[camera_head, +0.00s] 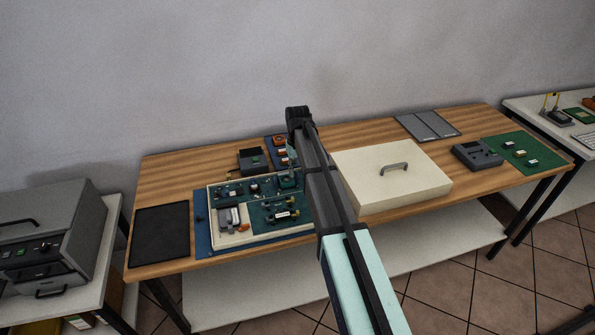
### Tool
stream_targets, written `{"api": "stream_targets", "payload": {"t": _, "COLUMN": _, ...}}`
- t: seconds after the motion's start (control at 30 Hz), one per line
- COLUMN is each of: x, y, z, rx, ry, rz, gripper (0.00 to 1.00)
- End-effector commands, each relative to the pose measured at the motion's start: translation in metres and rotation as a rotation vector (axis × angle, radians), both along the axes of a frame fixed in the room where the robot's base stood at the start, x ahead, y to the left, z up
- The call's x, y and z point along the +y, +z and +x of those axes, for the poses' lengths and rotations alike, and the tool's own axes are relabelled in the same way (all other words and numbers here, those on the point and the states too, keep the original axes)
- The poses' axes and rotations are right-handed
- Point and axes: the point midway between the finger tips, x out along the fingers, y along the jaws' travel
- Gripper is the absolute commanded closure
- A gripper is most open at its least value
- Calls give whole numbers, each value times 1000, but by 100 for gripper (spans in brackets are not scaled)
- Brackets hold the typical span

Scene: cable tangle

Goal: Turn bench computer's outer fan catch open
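The bench computer (206,220) lies open on the wooden table, left of my arm, as a shallow pale case with green boards inside. A dark square part that looks like a fan (289,180) sits in its back right corner, close beside my arm. The outer fan catch is too small to make out. My dark arm crosses the middle of the view and covers the case's right edge. A small pale piece at its left side, above that corner, may be part of my gripper (292,157); its fingers cannot be made out.
A cream lid with a grey handle (377,185) lies right of my arm. A black mat (160,234) lies at the left, and a dark box (253,161) stands behind the case. Grey panels (428,125) and a green mat (515,152) lie farther right.

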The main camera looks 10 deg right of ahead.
Motion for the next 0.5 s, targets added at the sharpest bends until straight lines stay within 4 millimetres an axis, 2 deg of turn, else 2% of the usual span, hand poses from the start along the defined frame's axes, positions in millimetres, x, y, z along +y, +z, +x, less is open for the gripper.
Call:
{"api": "stream_targets", "payload": {"t": 0.17, "x": 0, "y": 25, "z": 1, "rx": -3, "ry": 0, "rz": 0, "gripper": 66}}
{"api": "stream_targets", "payload": {"t": 0.5, "x": 0, "y": 88, "z": 1, "rx": -2, "ry": 0, "rz": 0, "gripper": 66}}
